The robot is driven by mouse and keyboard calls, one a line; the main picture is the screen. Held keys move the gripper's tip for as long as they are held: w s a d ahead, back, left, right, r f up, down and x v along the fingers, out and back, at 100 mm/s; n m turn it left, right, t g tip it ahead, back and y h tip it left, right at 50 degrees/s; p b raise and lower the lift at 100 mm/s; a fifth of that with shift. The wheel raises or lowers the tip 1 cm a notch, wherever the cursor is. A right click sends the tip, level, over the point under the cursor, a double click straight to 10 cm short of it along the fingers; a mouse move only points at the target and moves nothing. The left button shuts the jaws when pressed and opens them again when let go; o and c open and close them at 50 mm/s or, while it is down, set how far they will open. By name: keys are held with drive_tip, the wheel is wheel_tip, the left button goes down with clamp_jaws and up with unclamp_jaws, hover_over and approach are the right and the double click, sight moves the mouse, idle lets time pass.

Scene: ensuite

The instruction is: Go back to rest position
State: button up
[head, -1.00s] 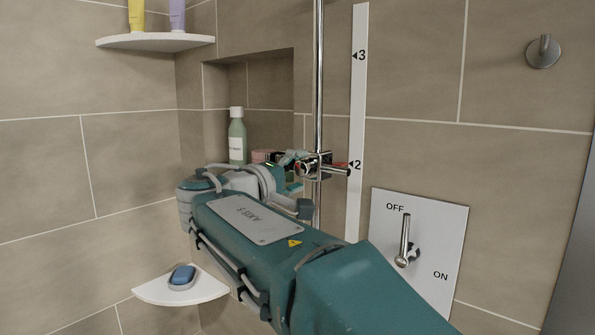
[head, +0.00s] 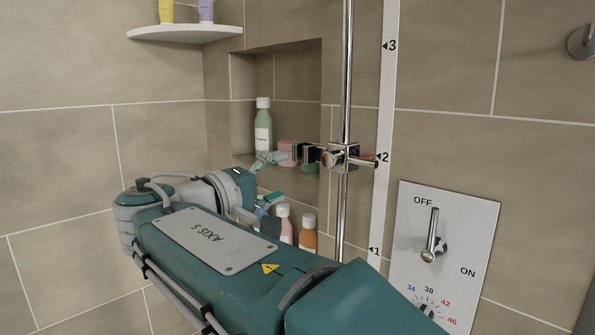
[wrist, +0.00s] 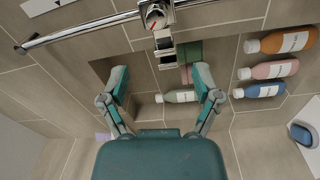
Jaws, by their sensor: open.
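My gripper (head: 266,180) is at the end of my teal arm, left of the shower rail (head: 347,80). In the wrist view my gripper (wrist: 161,76) has its two teal fingers spread wide, with nothing held between them. A chrome slider bracket (head: 342,157) sits on the rail at about mark 2. In the wrist view the slider bracket (wrist: 158,14) lies beyond the fingertips, apart from them. My forearm hides part of the wall and the lower corner in the head view.
A niche holds a green bottle (head: 263,128) and a pink item (head: 288,152). Pink (wrist: 275,69), orange (wrist: 289,40) and blue (wrist: 265,90) bottles stand below. A corner shelf (head: 185,34) is upper left. The OFF/ON lever plate (head: 470,235) is right. Left wall is clear.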

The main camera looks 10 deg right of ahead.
drive_tip(key=shift+s+a, duration=0.3)
drive_tip(key=shift+a, duration=0.05)
drive_tip(key=s+d+f+g+y, duration=0.2)
drive_tip(key=s+d+f+y, duration=0.15)
drive_tip(key=d+f, duration=0.35)
drive_tip(key=s+d+f+g+y, duration=0.3)
drive_tip(key=s+d+f, duration=0.2)
drive_tip(key=f, duration=0.3)
drive_tip(key=s+a+f+m+y, duration=0.1)
drive_tip(key=s+f+m+y, duration=0.4)
drive_tip(key=s+f+y, duration=0.3)
drive_tip(key=s+f, duration=0.4)
drive_tip(key=f, duration=0.2)
drive_tip(key=shift+a+f, duration=0.25)
drive_tip(key=shift+f, duration=0.1)
